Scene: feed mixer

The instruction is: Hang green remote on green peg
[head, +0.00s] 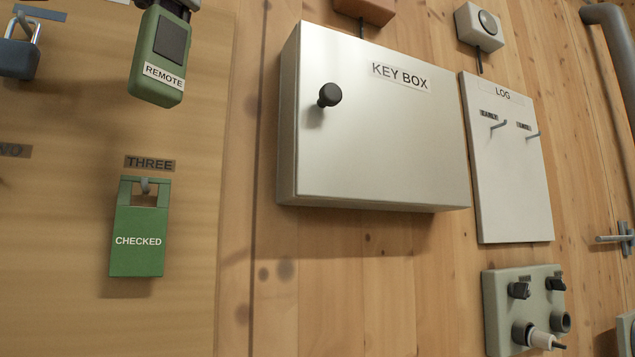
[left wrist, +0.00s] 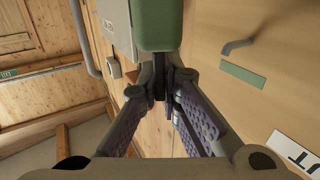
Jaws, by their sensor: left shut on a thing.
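The green remote (head: 160,52), with a dark screen and a REMOTE label, hangs upright at the top left of the head view, in front of the wooden board. Its green end (left wrist: 160,25) shows at the top of the left wrist view. My left gripper (left wrist: 163,82) is shut on a narrow dark part at the end of the remote. Only a bit of the gripper shows at the top edge of the head view. A grey peg (left wrist: 238,46) with a green plate (left wrist: 243,75) beside it stands on the board, apart from the remote. My right gripper is not in view.
A green CHECKED tag (head: 139,236) hangs on a hook under the THREE label (head: 150,164). A dark padlock (head: 19,52) hangs at far left. The key box (head: 380,130) projects from the wall, with the LOG board (head: 510,180) and a socket panel (head: 500,310) at right.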

